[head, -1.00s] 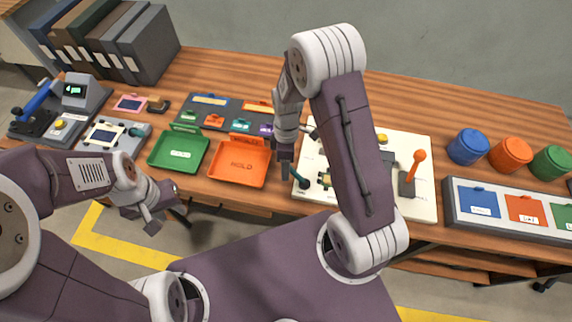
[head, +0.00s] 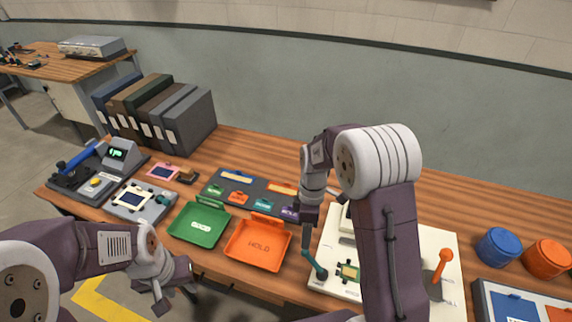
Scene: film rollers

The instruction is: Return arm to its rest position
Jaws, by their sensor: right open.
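My right arm reaches over the white board (head: 445,290) from the front. Its gripper (head: 306,222) points down beyond the board's left edge region, above a teal-handled lever (head: 312,263), and appears empty. I see a gap between it and the lever's top. Its fingers are small and dark here. My left arm comes in from the left, and its gripper (head: 176,297) hangs low in front of the table's front edge, fingers apart and empty. My right forearm hides part of the board.
A green tray (head: 200,226) and an orange HOLD tray (head: 258,246) lie left of the board. An orange-knobbed lever (head: 441,265) stands on the board's right. Blue (head: 498,247) and orange (head: 547,258) canisters stand further right. Binders (head: 185,120) stand at the back left.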

